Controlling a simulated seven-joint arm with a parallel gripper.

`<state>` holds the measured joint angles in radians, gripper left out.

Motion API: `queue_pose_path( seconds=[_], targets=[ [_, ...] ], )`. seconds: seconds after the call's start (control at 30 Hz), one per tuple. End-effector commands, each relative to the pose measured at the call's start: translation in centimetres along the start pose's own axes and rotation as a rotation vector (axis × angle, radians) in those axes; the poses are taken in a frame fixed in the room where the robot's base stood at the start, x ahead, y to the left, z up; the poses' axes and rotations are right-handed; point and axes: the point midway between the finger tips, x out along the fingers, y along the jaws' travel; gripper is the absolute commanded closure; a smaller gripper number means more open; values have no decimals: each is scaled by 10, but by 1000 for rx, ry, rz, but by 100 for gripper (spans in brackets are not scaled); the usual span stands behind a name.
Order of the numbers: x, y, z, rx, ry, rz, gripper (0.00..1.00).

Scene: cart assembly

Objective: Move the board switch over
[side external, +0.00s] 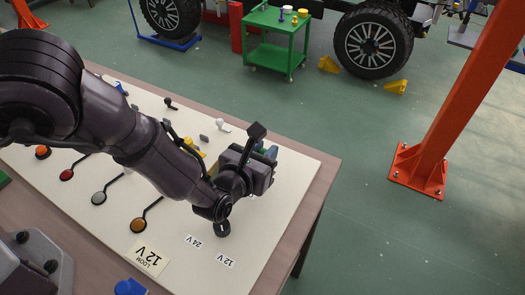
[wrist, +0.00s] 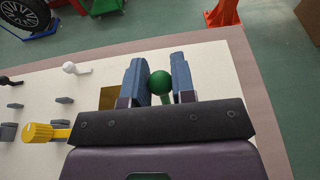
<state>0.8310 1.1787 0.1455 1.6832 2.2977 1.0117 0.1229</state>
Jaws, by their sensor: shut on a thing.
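The switch has a round green knob (wrist: 160,82) on a green stem and stands on the pale board (side external: 285,195). My gripper (wrist: 160,80) is shut on the green knob, with one blue-grey finger on each side of it. In the side view my gripper (side external: 268,158) is low over the right part of the board, and its body hides most of the switch. The switch's base is hidden behind my gripper in the wrist view.
A white-knobbed lever (wrist: 70,68) and a yellow knob (wrist: 38,132) stand left of my gripper. Wired lamps, including an amber one (side external: 138,225), and a "12V LOOM" label (side external: 149,256) lie on the board. A green cart (side external: 277,40) and orange post (side external: 455,90) stand beyond the table.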

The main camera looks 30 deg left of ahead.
Motion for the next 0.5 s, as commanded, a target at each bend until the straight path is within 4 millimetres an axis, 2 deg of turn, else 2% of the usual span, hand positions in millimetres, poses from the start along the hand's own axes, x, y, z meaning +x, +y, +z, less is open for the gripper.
queue_pose_path(
  seconds=[0.3,0.5],
  targets=[
    [12,0,0,0,-3,0,89],
    [12,0,0,0,-2,-1,89]
  ],
)
